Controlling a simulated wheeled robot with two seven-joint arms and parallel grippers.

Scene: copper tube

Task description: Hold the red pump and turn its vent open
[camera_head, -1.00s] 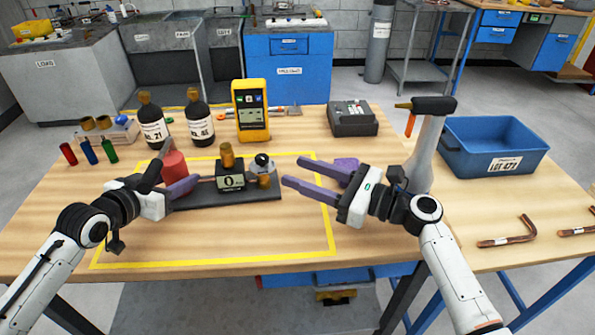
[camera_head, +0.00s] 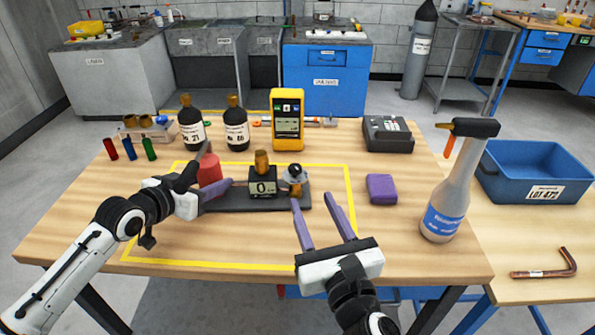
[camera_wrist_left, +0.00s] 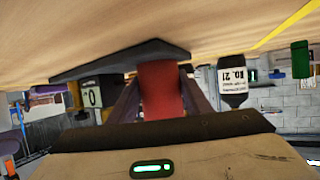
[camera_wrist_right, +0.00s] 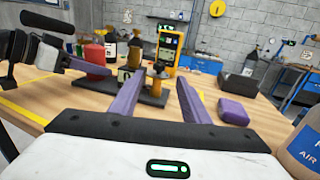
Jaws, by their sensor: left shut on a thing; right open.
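The red pump (camera_head: 209,169) is an upright red cylinder on a dark base plate (camera_head: 236,202) inside a yellow outline. A box reading 0 (camera_head: 262,182) with a brass top stands beside it. At the plate's right end is a brass fitting with a dark and silver knob (camera_head: 295,175); I cannot tell whether this is the vent. My left gripper (camera_head: 220,165) is shut on the red cylinder, which also shows between its fingers in the left wrist view (camera_wrist_left: 160,88). My right gripper (camera_head: 313,198) is open and empty, its fingers pointing at the plate's right end.
A purple block (camera_head: 382,188) and a spray bottle (camera_head: 443,200) stand to the right. Two dark bottles (camera_head: 236,128), a yellow meter (camera_head: 288,120) and a grey box (camera_head: 388,134) stand behind. A blue bin (camera_head: 530,170) and a copper tube (camera_head: 548,268) are far right.

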